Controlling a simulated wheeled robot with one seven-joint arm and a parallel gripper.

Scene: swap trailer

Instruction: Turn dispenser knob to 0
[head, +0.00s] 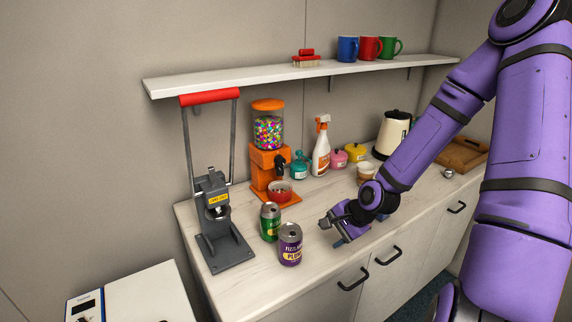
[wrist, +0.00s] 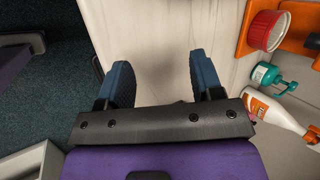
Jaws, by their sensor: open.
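The dispenser (head: 266,162) is an orange candy machine with a clear globe of coloured balls, on the counter near the wall. Its dark knob (head: 281,161) sits on the body's right front side; its exact angle is too small to read. A red bowl (head: 279,189) stands on its base; it also shows in the wrist view (wrist: 268,29) at the upper right. My gripper (head: 337,232) is open and empty over the counter's front edge, right of and nearer than the dispenser. In the wrist view my gripper's two blue fingers (wrist: 162,85) are spread with only counter between them.
A green can (head: 270,222) and a purple can (head: 290,245) stand left of my gripper. A grey can crusher (head: 216,215) is farther left. A spray bottle (head: 321,150), a teal bottle (head: 299,166) and a cup (head: 366,171) stand behind. The shelf (head: 300,73) hangs above.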

